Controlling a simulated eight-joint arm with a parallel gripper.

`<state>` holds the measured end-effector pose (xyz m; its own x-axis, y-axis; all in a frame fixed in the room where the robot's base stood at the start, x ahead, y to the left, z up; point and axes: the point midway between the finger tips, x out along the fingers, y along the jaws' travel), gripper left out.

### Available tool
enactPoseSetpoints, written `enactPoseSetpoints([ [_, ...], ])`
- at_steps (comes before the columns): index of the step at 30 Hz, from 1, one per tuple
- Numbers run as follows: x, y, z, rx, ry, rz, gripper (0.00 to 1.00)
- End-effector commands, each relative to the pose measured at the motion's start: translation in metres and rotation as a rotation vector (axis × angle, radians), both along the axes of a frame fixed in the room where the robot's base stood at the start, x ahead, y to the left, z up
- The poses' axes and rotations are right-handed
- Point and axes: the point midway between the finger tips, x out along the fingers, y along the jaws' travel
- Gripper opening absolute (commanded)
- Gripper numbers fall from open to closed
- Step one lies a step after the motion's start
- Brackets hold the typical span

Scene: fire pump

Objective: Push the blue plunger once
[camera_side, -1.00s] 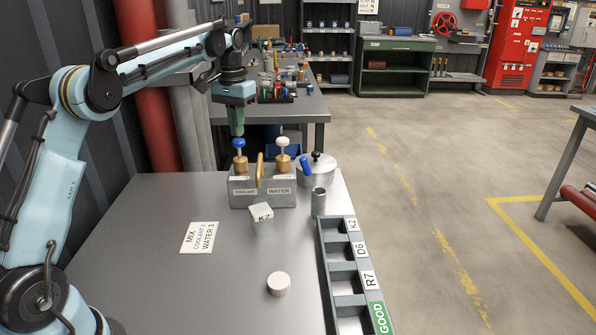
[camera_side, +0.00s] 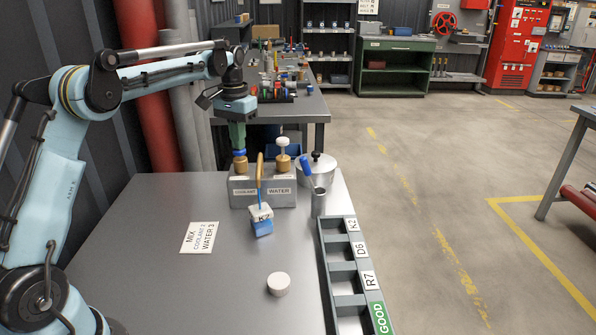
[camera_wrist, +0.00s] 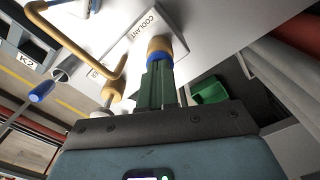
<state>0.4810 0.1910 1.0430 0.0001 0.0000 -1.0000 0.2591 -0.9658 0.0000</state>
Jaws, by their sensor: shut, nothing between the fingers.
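My gripper (camera_side: 238,145), with green fingers, is shut and points down onto the blue plunger (camera_side: 239,154) of the COOLANT side. The plunger is pressed low against its brass collar, its stem hidden. In the wrist view, the fingertips (camera_wrist: 157,66) meet the blue plunger top (camera_wrist: 160,57). A thin blue stream (camera_side: 260,200) runs from the brass spout (camera_side: 260,170) to the K2 cup (camera_side: 261,212) in front of the pump. Blue shows on the cup's lower part. The pump block (camera_side: 263,191) carries COOLANT and WATER labels.
The white-topped WATER plunger (camera_side: 283,142) stands raised to the right. A metal cylinder with a blue-handled tool (camera_side: 319,203) and a lidded pot (camera_side: 320,168) stand beside the pump. A labelled rack (camera_side: 345,283) lines the right edge.

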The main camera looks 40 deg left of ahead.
Motion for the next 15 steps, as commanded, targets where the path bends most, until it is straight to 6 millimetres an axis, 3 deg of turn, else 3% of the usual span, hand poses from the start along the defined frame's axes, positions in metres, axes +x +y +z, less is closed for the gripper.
enactPoseSetpoints([
  [9, -0.0002, -0.0001, -0.0058, 0.0, 0.001, 0.0, 0.0],
  [15, 0.0, 0.0, 0.0024, 0.0, 0.001, 0.0, 0.0],
])
